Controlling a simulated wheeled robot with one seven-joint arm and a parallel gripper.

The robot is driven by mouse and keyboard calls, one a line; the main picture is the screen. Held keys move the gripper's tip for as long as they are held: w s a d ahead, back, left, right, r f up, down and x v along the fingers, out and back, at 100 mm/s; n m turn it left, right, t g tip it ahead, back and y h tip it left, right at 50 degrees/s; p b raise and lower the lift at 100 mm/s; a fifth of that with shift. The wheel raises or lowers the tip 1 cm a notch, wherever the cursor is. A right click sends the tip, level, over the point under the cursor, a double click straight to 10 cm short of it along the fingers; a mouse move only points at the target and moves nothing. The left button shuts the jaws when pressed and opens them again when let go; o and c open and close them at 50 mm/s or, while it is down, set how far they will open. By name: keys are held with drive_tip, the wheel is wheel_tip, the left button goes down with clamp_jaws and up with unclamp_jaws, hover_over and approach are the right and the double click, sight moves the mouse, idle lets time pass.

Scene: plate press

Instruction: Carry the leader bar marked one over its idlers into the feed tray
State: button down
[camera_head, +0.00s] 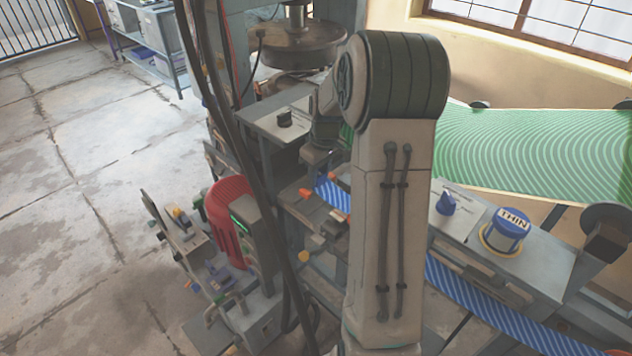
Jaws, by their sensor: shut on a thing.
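My gripper (319,164) shows small, left of my upright arm, which hides part of it. It is shut on the leader bar at the end of the blue striped web (336,196); the bar itself is mostly hidden and its mark cannot be read. The web passes behind my arm and shows again at the lower right, running below a grey panel. A small orange piece (305,193) shows just below and left of the gripper; I cannot tell whether it belongs to the bar. The feed tray and idlers cannot be told apart clearly here.
A green striped web (540,145) spans the right side. A grey panel with a blue knob (446,204) and a cap marked THIN (506,230) stands right of my arm. Open concrete floor (90,210) lies beyond.

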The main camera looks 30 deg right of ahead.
drive_tip(key=shift+w+a+f, duration=0.25)
drive_tip(key=shift+w+f, duration=0.1)
drive_tip(key=shift+w, duration=0.1)
drive_tip(key=shift+f+p, duration=0.4)
drive_tip(key=shift+f, duration=1.5)
drive_tip(key=shift+f, duration=0.25)
drive_tip(key=c, duration=1)
unclamp_jaws()
drive_tip(key=shift+r, duration=0.1)
